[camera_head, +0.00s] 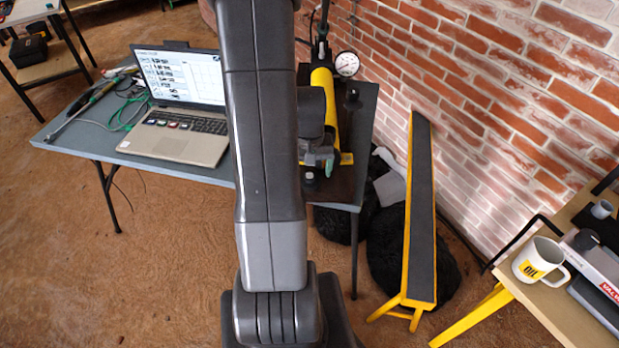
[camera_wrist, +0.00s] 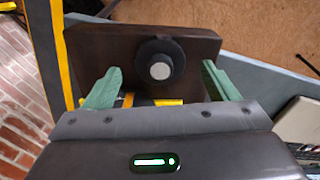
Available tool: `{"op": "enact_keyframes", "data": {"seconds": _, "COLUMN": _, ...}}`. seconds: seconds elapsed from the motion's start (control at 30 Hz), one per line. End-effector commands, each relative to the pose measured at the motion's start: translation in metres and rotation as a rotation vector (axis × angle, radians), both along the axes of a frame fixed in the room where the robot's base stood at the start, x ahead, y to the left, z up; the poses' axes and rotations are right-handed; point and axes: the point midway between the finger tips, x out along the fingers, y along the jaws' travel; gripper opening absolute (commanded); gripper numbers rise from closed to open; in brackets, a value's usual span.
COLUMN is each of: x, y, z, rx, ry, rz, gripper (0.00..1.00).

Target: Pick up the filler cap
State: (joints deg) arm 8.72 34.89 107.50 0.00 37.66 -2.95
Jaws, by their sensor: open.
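The filler cap, seemingly the black round piece with a pale grey centre (camera_wrist: 161,66), sits on a dark block in the wrist view. In the head view it seems to be the small dark round piece (camera_head: 309,178) by the block's near end. My gripper (camera_wrist: 161,70) is open, with one green finger to each side of the cap and clear gaps between. In the head view my gripper (camera_head: 320,158) is close to the cap, partly hidden behind my arm. The height of the fingers over the cap is hard to tell.
A yellow pump cylinder (camera_head: 322,84) with a gauge (camera_head: 347,64) stands beyond my gripper. An open laptop (camera_head: 182,105) and tools share the blue-grey table (camera_head: 190,172). A yellow-framed ramp (camera_head: 421,210) leans right, near the brick wall. A mug (camera_head: 538,260) stands on a wooden bench.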

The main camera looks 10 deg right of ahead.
Motion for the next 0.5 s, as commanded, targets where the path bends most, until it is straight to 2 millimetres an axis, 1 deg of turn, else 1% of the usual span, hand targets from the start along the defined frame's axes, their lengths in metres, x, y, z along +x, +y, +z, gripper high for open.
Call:
{"op": "enact_keyframes", "data": {"seconds": 0.1, "x": -0.001, "y": 0.0, "z": -0.015, "rx": 0.0, "ry": 0.002, "rz": 0.0, "gripper": 0.8}}
{"op": "enact_keyframes", "data": {"seconds": 0.2, "x": -0.001, "y": 0.0, "z": -0.023, "rx": 0.0, "ry": 0.001, "rz": 0.0, "gripper": 0.8}}
{"op": "enact_keyframes", "data": {"seconds": 0.5, "x": 0.0, "y": 0.0, "z": -0.026, "rx": 0.0, "ry": -0.001, "rz": 0.001, "gripper": 0.8}}
